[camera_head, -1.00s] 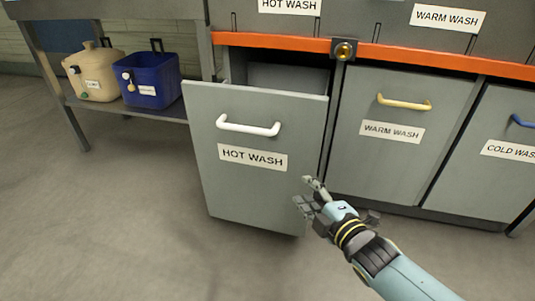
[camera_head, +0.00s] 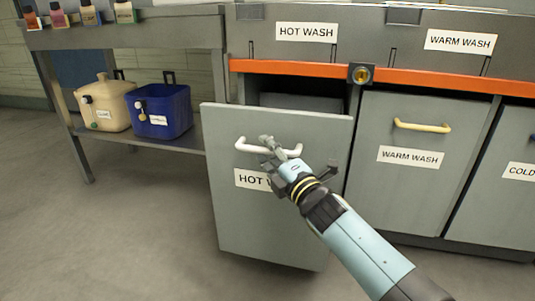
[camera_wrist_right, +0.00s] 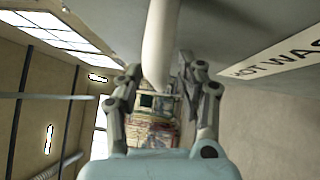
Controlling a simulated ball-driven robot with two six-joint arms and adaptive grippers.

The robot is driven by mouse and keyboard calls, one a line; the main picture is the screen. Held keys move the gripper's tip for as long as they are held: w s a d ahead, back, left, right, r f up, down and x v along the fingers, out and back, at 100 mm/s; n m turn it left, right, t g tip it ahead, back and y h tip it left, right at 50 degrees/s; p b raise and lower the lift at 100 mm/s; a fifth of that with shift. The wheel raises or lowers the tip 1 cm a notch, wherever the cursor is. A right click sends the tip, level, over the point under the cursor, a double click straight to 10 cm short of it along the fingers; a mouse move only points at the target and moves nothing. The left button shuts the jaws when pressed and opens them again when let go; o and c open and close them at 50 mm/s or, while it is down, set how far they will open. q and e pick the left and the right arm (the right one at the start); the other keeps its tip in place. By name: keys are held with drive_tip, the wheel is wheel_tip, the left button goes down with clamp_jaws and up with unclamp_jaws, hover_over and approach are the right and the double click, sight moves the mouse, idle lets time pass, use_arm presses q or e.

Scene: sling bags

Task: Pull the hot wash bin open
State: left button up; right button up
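The hot wash bin (camera_head: 255,225) is a grey front panel, standing out from the cabinet with a dark gap behind its top edge. Its white handle (camera_head: 250,147) is a horizontal bar above the partly covered HOT WASH label (camera_head: 250,179). My right gripper (camera_head: 298,157) is at the right part of the handle, covering some of it. In the right wrist view the handle (camera_wrist_right: 160,45) runs between the two spread fingers of the gripper (camera_wrist_right: 163,100). The fingers look apart from the bar; contact is unclear. My left gripper is not in view.
The warm wash bin (camera_head: 400,190) with a yellow handle is flush to the right. An orange rail (camera_head: 300,68) with a brass lock (camera_head: 361,74) runs above. A beige jug (camera_head: 103,108) and a blue container (camera_head: 165,112) stand on a low shelf at left. Floor in front is clear.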

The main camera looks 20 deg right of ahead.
drive_tip(key=shift+w, duration=0.25)
drive_tip(key=shift+c, duration=0.2)
clamp_jaws()
